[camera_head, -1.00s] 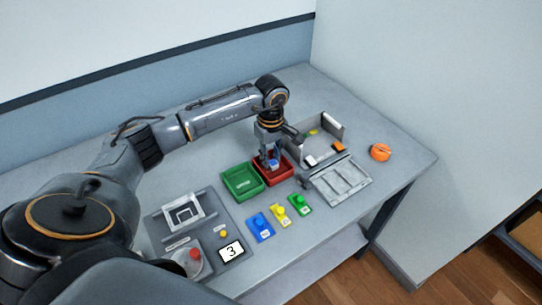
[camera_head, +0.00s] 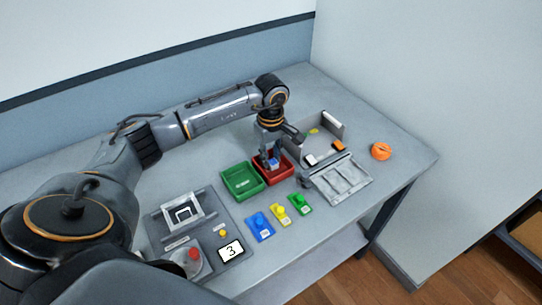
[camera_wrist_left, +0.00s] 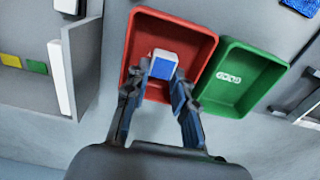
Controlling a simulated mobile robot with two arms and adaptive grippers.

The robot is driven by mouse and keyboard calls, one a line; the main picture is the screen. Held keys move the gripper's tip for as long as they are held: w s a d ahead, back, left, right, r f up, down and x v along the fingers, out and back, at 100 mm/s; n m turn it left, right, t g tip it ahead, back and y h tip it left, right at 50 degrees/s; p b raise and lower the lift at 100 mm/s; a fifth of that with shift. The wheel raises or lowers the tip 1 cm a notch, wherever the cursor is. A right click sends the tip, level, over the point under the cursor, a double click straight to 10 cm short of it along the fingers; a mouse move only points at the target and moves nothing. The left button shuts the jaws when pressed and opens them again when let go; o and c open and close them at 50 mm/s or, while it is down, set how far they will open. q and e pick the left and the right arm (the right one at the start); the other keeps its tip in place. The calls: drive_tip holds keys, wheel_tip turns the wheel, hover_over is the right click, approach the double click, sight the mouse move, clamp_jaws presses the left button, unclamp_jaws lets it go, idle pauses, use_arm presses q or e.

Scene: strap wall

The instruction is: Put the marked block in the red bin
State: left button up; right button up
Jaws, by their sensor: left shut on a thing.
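My left gripper (camera_head: 271,161) points down over the red bin (camera_head: 285,173) in the head view. It is shut on a small blue and white block (camera_wrist_left: 163,64), which also shows in the head view (camera_head: 273,162). In the left wrist view the fingers (camera_wrist_left: 160,85) grip the block, with the red bin (camera_wrist_left: 200,37) around it in the picture. I cannot tell whether the block touches the bin floor. No mark on the block can be made out. My right gripper is not in view.
A green bin (camera_head: 232,189) stands directly left of the red one. A grey open box (camera_head: 330,128) with a lowered slatted panel (camera_head: 340,184) is to the right. Blue, yellow and green pieces (camera_head: 279,213) lie in front. An orange object (camera_head: 380,151) sits near the right edge.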

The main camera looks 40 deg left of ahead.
use_arm(q)
drive_tip(key=shift+f, duration=0.15)
drive_tip(key=o, duration=0.9)
drive_tip(key=o, duration=0.4)
